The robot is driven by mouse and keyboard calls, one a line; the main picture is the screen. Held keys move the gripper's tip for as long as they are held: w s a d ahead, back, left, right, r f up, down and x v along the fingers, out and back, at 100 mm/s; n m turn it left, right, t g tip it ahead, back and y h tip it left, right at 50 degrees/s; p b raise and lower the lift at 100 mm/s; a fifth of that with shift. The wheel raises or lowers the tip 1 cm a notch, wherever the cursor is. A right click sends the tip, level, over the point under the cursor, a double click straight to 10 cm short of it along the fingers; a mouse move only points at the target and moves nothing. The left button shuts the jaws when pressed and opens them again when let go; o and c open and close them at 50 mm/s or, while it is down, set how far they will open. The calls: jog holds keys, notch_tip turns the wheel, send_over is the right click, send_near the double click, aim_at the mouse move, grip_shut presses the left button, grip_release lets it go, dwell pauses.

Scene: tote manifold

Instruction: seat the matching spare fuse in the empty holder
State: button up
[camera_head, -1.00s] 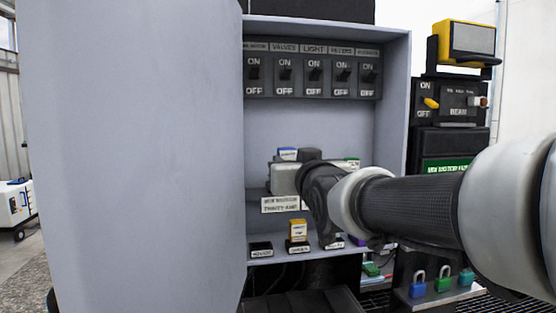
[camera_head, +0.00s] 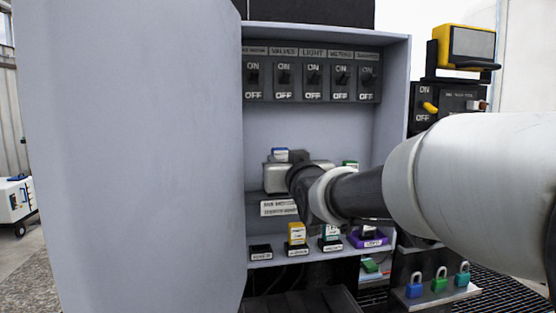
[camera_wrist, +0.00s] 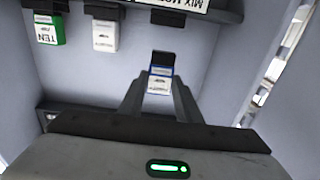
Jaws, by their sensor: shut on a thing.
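My gripper (camera_wrist: 158,92) is shut on a small white fuse with blue edges (camera_wrist: 158,86) and a dark end. In the head view a blue-topped piece (camera_head: 280,155), apparently this fuse, shows above the grey gripper body; the fingertips are hidden there. In the wrist view, which is upside down, an empty black holder (camera_wrist: 167,17) sits on the rail beside a white fuse (camera_wrist: 105,36) and a green "TEN" fuse (camera_wrist: 48,30). The held fuse is apart from the holder. The rail's label (camera_head: 279,208) starts "MIX MO" in the wrist view.
The lower shelf has an empty black base (camera_head: 260,252), a yellow fuse (camera_head: 297,233), a green-and-white fuse (camera_head: 331,231) and a purple one (camera_head: 367,238). Breaker switches (camera_head: 313,77) line the cabinet's top. The large open door (camera_head: 140,150) blocks the left.

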jog(key=shift+p+x, duration=1.2)
jog(key=shift+x, duration=0.95)
notch_tip(320, 180, down, 5)
jog(key=b, duration=0.5)
jog(key=shift+r, duration=0.25)
jog(key=o, duration=1.1)
jog(key=shift+f, duration=0.1)
jog(key=b+v, duration=0.3)
jog(key=v, duration=1.3)
jog(key=s+d+f+m+g+h+p, duration=0.1)
jog(key=s+d+f+g+h+p, duration=0.1)
jog(key=s+d+f+g, duration=0.3)
jog(key=s+d+f+m+g+h+p, duration=0.1)
jog(key=s+d+f+g+p, duration=0.3)
jog(key=s, duration=1.4)
notch_tip(320, 180, down, 7)
jog(key=d+g, duration=0.1)
jog(key=g, duration=0.2)
jog(key=shift+f+h+p, duration=0.2)
jog(key=shift+h+p, duration=0.15)
jog(key=shift+h, duration=0.05)
